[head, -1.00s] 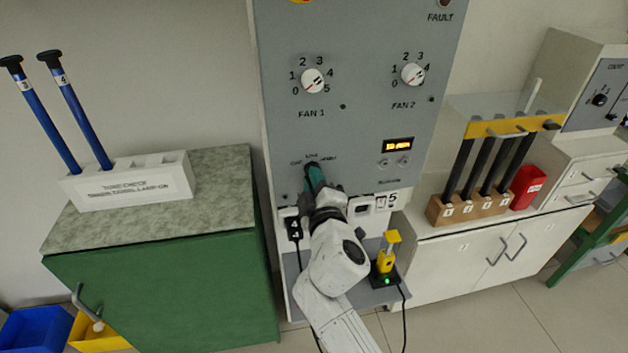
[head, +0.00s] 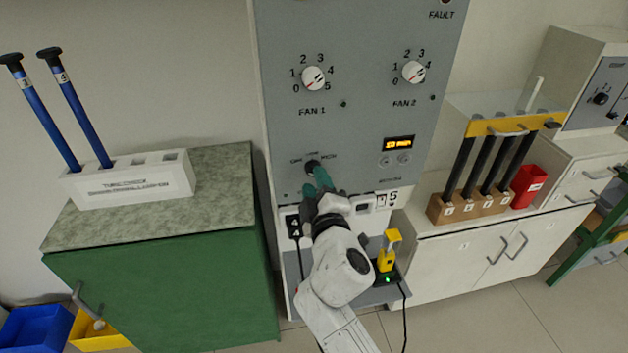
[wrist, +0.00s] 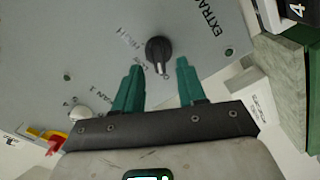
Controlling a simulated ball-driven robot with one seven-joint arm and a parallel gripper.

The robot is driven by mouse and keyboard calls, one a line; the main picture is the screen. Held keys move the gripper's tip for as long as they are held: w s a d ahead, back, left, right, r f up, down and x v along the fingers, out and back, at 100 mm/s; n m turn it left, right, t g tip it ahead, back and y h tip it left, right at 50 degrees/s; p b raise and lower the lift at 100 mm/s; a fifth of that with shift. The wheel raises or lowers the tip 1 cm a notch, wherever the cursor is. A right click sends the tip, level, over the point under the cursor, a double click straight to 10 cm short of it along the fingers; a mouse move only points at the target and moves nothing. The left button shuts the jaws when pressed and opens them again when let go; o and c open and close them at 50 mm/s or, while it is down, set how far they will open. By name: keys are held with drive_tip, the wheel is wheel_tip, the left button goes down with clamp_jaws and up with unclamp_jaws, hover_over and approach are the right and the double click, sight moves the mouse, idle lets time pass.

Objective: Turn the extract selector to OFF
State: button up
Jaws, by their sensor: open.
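The extract selector (head: 312,166) is a small dark round knob low on the grey wall panel, with labels around its upper side. In the wrist view the knob (wrist: 158,50) shows beyond and between the fingertips, clear of both. A pale mark shows at its lower edge there, on the side away from the HIGH label; the OFF label is not readable in that view. My gripper (head: 320,182) has green fingers and is just below the knob in the head view. In the wrist view my gripper (wrist: 158,67) is open, with nothing between its fingers.
FAN 1 (head: 313,78) and FAN 2 (head: 413,72) dials are above on the panel, with a lit display (head: 399,143) at right. Below, a yellow device (head: 387,255) stands on a shelf beside my arm. A green cabinet (head: 165,290) stands left.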

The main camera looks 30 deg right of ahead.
drive_tip(key=b+v, duration=0.1)
drive_tip(key=v, duration=0.8)
drive_tip(key=s+d+f+m+g, duration=0.4)
drive_tip(key=s+d+f+g, duration=0.15)
drive_tip(key=f, duration=0.25)
drive_tip(key=s+d+f+m+g, duration=0.3)
drive_tip(key=s+d+f+g, duration=0.1)
drive_tip(key=s+f, duration=0.25)
drive_tip(key=s+a+f+m+g+y, duration=0.1)
drive_tip(key=s+a+f+g+y, duration=0.1)
drive_tip(key=s+f, duration=0.3)
drive_tip(key=s+a+f+m+g+y, duration=0.1)
drive_tip(key=s+f+g, duration=0.3)
drive_tip(key=s, duration=0.8)
drive_tip(key=shift+a+f+g+y, duration=0.45)
drive_tip(key=shift+a+y, duration=0.2)
drive_tip(key=shift+y, duration=0.25)
drive_tip(key=shift+w+r, duration=0.1)
